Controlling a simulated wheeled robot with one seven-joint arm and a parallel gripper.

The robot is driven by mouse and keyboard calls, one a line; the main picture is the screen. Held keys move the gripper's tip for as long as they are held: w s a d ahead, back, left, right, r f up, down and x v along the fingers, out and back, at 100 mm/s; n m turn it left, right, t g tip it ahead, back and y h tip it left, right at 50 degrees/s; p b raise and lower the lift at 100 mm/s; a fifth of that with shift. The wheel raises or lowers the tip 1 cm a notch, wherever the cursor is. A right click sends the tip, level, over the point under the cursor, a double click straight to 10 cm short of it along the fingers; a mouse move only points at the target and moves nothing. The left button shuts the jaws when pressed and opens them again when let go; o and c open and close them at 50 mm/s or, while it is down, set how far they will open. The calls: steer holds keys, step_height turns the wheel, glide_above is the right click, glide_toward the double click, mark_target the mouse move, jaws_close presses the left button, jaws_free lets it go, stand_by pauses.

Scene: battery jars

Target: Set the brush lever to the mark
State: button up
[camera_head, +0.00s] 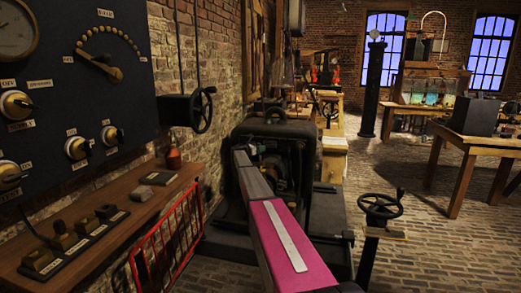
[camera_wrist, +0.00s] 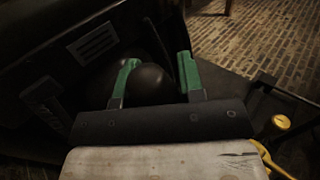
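My gripper (camera_wrist: 158,72) shows in the wrist view with its two green-padded fingers apart. A dark rounded shape (camera_wrist: 152,84) lies beyond and between the fingers; I cannot tell whether they touch it. In the head view my pink and grey arm reaches toward a black machine (camera_head: 308,143) with an open front and coppery parts inside. A yellow round knob (camera_wrist: 281,122) on a dark part shows right of the gripper in the wrist view.
A black panel (camera_head: 75,75) with a dial and knobs stands at the left, above a wooden shelf (camera_head: 120,215). A red guard rail (camera_head: 168,243) is below it. A handwheel on a post (camera_head: 381,207) stands right of my arm. Brick floor (camera_head: 440,245) is open at right.

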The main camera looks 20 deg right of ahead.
jaws_close()
steer(key=shift+m+y, duration=0.7)
steer(key=s+d, duration=0.1)
steer(key=d, duration=0.1)
steer(key=s+d, duration=0.1)
steer(key=d, duration=0.1)
steer(key=shift+s, duration=0.35)
steer(key=o, duration=0.7)
jaws_free()
steer(key=shift+a, duration=0.15)
steer(key=v, duration=1)
steer(key=shift+s+a, duration=0.1)
steer(key=shift+a, duration=0.2)
